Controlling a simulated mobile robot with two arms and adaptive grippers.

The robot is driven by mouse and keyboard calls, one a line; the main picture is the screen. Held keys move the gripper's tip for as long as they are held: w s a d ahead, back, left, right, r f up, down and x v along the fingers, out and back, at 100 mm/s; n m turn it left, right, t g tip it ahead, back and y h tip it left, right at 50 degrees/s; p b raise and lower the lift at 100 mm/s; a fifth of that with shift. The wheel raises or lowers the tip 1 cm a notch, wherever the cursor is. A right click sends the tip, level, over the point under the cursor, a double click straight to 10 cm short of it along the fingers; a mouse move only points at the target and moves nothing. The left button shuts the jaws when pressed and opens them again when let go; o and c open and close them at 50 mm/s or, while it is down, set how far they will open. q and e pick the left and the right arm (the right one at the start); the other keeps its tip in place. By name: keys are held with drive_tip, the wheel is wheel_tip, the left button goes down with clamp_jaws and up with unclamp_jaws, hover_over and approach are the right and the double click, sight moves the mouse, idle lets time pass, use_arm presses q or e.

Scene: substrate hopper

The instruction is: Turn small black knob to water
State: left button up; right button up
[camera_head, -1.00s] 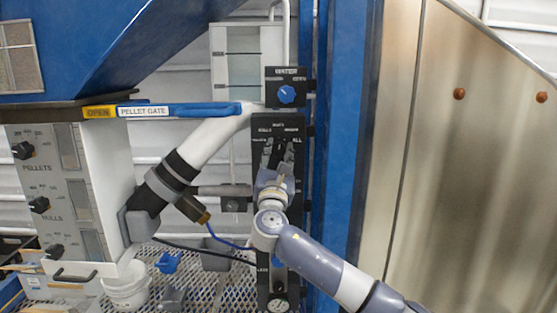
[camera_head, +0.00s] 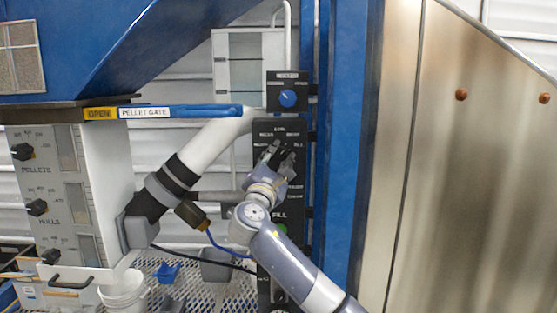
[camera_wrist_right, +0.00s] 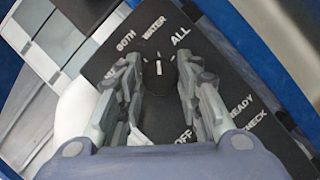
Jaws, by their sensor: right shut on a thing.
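The small black knob (camera_wrist_right: 158,69) shows between my right fingertips in the right wrist view. Its white mark points up the picture, roughly at the WATER label (camera_wrist_right: 151,38); BOTH and ALL are printed on either side, and OFF is lower down. My right gripper (camera_wrist_right: 160,62) is shut on the knob, one finger on each side. In the head view my right gripper (camera_head: 273,151) is at the upper part of the black control panel (camera_head: 265,127), and the knob is hidden behind its dark fingers. My left gripper is not in view.
A green button (camera_head: 280,229) by the FILL label is close to my right wrist. The blue pellet gate handle (camera_head: 180,111) and a thick white pipe (camera_head: 215,143) are to the left. A blue post (camera_head: 345,150) stands right of the panel.

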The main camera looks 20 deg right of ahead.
drive_tip(key=o, duration=1.1)
drive_tip(key=shift+c, duration=0.2)
drive_tip(key=v, duration=1.2)
